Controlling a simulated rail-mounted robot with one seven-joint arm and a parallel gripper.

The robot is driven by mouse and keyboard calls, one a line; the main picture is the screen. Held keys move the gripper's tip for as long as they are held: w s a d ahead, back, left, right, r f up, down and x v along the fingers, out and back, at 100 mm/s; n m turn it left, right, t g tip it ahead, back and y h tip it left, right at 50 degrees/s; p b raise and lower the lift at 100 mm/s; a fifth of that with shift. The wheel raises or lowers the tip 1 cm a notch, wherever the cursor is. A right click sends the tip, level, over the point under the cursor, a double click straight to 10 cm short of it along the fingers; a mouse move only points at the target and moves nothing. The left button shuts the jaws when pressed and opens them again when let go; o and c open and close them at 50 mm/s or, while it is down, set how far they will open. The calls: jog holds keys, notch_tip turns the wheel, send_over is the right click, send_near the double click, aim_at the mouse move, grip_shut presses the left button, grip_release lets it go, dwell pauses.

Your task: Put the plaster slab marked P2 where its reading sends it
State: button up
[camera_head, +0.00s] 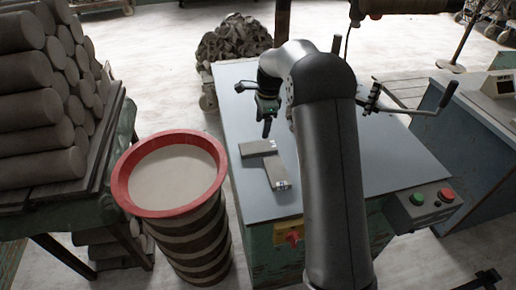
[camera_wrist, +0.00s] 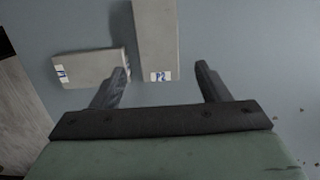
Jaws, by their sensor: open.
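The plaster slab marked P2 (camera_wrist: 155,35) is a pale grey block lying flat, its P2 label on the end facing my gripper in the wrist view. In the head view it seems to be the far slab (camera_head: 256,148) on the grey tabletop (camera_head: 242,110). A second pale slab (camera_wrist: 90,67) lies crosswise beside it, with a label on its far left end; it also shows in the head view (camera_head: 275,171). My gripper (camera_wrist: 162,76) is open and empty, its fingertips on either side of the P2 end's line, apart from the slab. In the head view my gripper (camera_head: 267,127) is just beyond the slabs.
A red-rimmed striped barrel (camera_head: 125,185) of pale contents stands left of the table. Stacked clay logs (camera_head: 40,100) are at far left, a scrap heap (camera_head: 233,40) behind. A crank (camera_head: 435,110) and a button box (camera_head: 432,203) flank the table's right side.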

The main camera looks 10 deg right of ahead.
aim_at(258, 146)
jog(key=f, duration=0.3)
jog(key=a+f, duration=0.1)
jog(key=f, duration=0.2)
jog(key=f+p, duration=0.1)
jog(key=f, duration=0.2)
jog(key=shift+s+a, duration=0.2)
jog(key=shift+a, duration=0.05)
jog(key=shift+c, duration=0.3)
jog(key=shift+r, duration=0.1)
jog(key=c, duration=0.9)
